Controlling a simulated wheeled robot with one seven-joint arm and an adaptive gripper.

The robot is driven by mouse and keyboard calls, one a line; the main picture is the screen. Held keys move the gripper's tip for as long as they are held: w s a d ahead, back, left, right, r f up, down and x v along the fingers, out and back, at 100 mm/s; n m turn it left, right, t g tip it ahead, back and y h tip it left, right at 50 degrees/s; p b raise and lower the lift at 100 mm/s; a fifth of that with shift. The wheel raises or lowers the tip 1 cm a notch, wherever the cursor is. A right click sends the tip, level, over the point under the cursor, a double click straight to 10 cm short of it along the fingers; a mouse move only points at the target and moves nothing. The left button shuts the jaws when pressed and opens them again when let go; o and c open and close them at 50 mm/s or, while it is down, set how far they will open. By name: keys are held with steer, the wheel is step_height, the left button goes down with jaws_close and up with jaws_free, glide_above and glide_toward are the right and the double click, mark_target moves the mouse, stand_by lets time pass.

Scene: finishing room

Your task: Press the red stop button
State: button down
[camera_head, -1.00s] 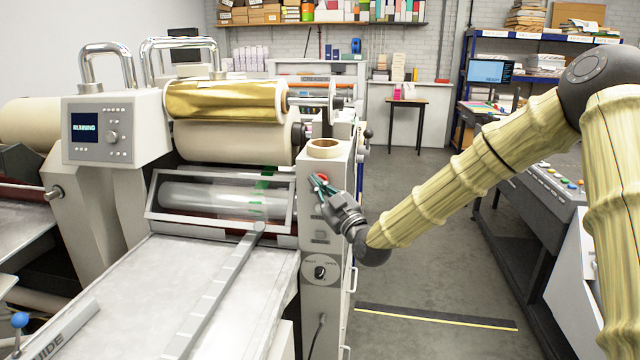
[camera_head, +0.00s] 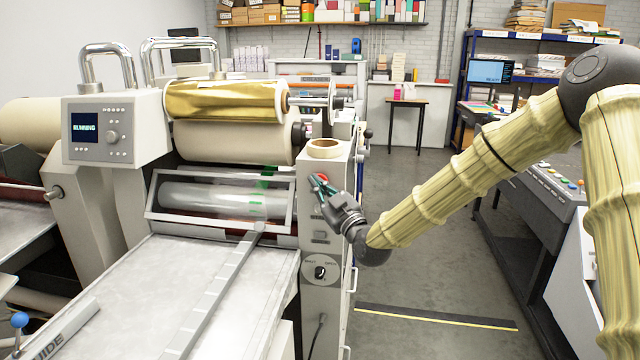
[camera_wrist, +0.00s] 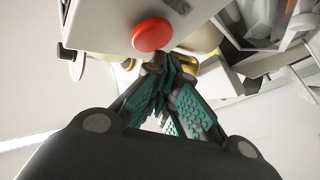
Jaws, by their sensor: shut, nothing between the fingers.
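The red stop button (camera_wrist: 152,34) shows in the wrist view as a round red cap on a pale panel, just beyond my fingertips. In the head view the button (camera_head: 323,177) is a small red spot at the top of the narrow control column (camera_head: 322,240), partly hidden by my fingers. My gripper (camera_head: 319,183) is shut and empty, with its green-padded fingers pointing up and left at the column. In the wrist view my gripper (camera_wrist: 160,62) has its tips close to the button's lower edge. I cannot tell whether they touch it.
The machine display (camera_head: 84,128) reads RUNNING. A roll of tape (camera_head: 325,148) sits on top of the column. A rotary knob (camera_head: 320,272) is lower on the column. The machine's feed table (camera_head: 150,290) lies to the left. Open floor (camera_head: 420,240) lies to the right.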

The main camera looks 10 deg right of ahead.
steer(key=shift+w+d, duration=0.1)
steer(key=shift+w, duration=0.1)
steer(key=shift+w+b, duration=0.2)
steer(key=shift+b, duration=0.1)
steer(key=shift+w+d, duration=0.2)
steer(key=shift+w, duration=0.2)
stand_by(0.8)
steer(key=shift+s+b, duration=0.15)
steer(key=shift+b, duration=0.15)
steer(key=shift+s+a, duration=0.3)
steer(key=shift+s, duration=0.35)
steer(key=s, duration=0.1)
steer(key=s+a+b, duration=0.1)
steer(key=s, duration=0.1)
steer(key=s+a, duration=0.1)
steer(key=shift+s+b, duration=0.3)
steer(key=shift+b, duration=0.05)
stand_by(0.7)
